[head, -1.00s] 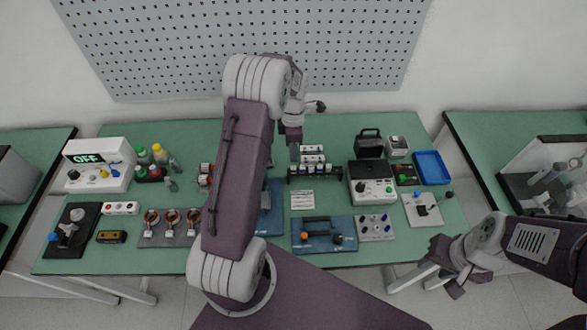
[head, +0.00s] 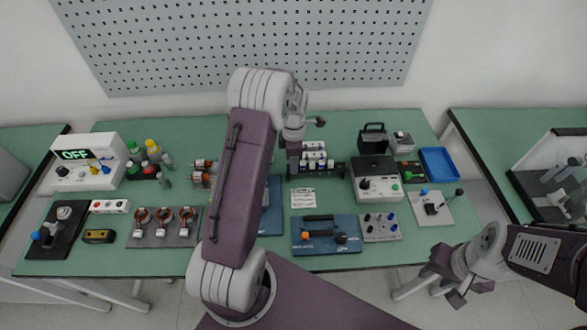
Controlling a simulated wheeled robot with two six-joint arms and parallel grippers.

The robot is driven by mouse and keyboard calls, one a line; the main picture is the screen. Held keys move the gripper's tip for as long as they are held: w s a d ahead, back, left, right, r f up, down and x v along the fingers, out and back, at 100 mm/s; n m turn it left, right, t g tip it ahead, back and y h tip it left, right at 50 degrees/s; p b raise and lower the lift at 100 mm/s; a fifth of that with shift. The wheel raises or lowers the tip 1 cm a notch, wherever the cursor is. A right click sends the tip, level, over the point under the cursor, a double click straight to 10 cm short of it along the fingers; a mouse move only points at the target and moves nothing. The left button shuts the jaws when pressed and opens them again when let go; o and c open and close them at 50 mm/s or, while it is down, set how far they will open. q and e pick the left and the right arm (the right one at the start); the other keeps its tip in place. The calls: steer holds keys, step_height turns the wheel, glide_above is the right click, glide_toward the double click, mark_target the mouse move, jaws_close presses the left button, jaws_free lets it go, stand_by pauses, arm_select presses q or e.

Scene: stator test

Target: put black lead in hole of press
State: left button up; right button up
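I cannot single out the black lead; leads are too small to tell at this size. I cannot tell for sure which fixture is the press. One candidate is the blue-based fixture (head: 325,246) with a black handle and orange knob at the front centre. Others are the black-based lever fixture (head: 57,228) at far left and the white plate (head: 443,214) with a black lever at right. No hole shows clearly. My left gripper (head: 293,172) points down over the table's back middle, fingers small and dark. My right gripper (head: 462,286) is beyond the front edge, away from objects.
My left arm covers part of the middle. A perforated board stands behind.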

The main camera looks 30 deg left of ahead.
arm_select(q)
jaws_close()
steer(key=shift+r+p, duration=2.6)
steer(key=shift+r, duration=0.4)
